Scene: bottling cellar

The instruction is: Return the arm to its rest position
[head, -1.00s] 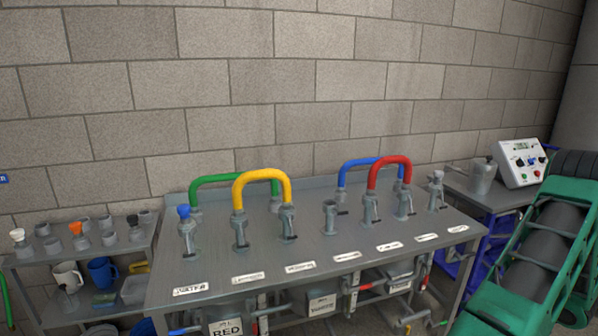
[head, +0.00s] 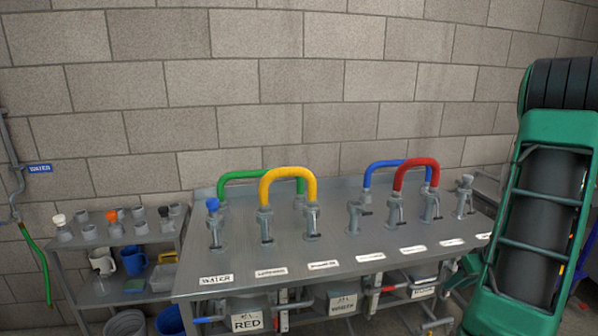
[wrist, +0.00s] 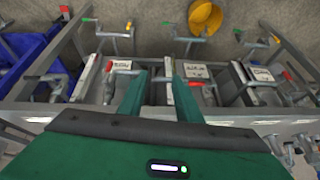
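My arm (head: 543,200), green with dark grey covers, stands nearly upright along the right edge of the head view. Its end is outside that view. In the wrist view my gripper (wrist: 160,84) shows two green fingers with a clear gap between them. It is open and nothing is held between the fingers. Behind the fingers are the white-labelled boxes and valves under the bench.
The grey steel bench (head: 330,255) carries several taps joined by a green hose (head: 240,176), a yellow hose (head: 288,172), a blue hose (head: 385,166) and a red hose (head: 415,164). A shelf (head: 85,245) with cups and jugs stands left. The block wall is behind.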

